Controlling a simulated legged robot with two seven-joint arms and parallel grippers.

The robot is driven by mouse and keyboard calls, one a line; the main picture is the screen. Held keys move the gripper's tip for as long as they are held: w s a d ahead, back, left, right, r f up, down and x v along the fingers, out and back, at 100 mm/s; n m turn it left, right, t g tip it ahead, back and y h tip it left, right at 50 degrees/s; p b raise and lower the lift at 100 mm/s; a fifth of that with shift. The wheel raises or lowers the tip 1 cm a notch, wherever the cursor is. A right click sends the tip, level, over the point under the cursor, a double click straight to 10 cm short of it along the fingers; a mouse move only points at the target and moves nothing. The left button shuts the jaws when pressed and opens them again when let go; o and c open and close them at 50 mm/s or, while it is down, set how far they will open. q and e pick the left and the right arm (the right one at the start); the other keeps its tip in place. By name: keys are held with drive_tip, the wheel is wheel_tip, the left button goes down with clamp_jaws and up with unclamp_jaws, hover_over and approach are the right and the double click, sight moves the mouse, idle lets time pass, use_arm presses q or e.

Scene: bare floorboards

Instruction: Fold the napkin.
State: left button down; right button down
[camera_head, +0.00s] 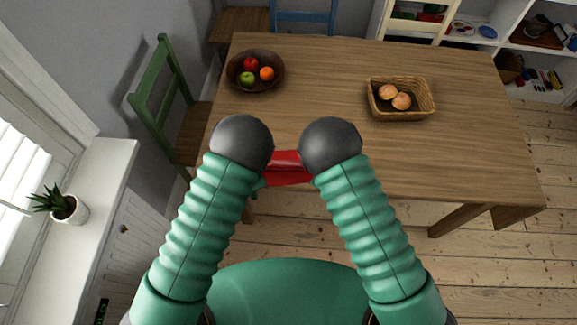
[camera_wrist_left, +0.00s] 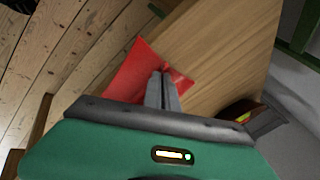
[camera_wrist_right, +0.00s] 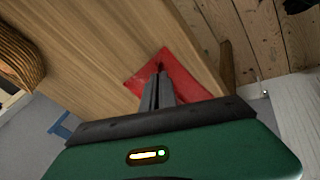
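The red napkin (camera_head: 287,167) is at the near edge of the wooden table, between my two wrists in the head view, which hide much of it. It also shows in the left wrist view (camera_wrist_left: 134,72) and the right wrist view (camera_wrist_right: 184,75), creased at the fingertips. My left gripper (camera_wrist_left: 164,76) has its fingers together on the napkin, pinching the cloth. My right gripper (camera_wrist_right: 159,74) also has its fingers together on the napkin, with the cloth gathered at the tips. Part of the napkin appears to reach past the table edge.
On the table (camera_head: 320,85), a dark fruit bowl (camera_head: 238,84) stands at the back left and a wicker basket (camera_head: 412,114) with buns at the right. A green chair (camera_head: 160,90) is left of the table. The tabletop's middle is clear.

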use_arm(q)
drive_tip(key=shift+s+a, duration=0.1)
drive_tip(key=shift+a, duration=0.1)
use_arm(e)
drive_tip(key=shift+s+d, duration=0.15)
drive_tip(key=shift+d, duration=0.05)
use_arm(q)
drive_tip(key=c, duration=1.5)
unclamp_jaws()
drive_tip(key=shift+d+r, duration=0.1)
use_arm(e)
drive_tip(key=c, duration=1.5)
unclamp_jaws()
drive_tip(key=shift+a, duration=0.1)
use_arm(q)
drive_tip(key=shift+o, duration=0.9)
use_arm(e)
drive_tip(key=shift+o, duration=0.9)
drive_tip(key=shift+s+r, duration=0.1)
use_arm(q)
drive_tip(key=shift+s, duration=0.15)
use_arm(e)
drive_tip(key=shift+s, duration=0.1)
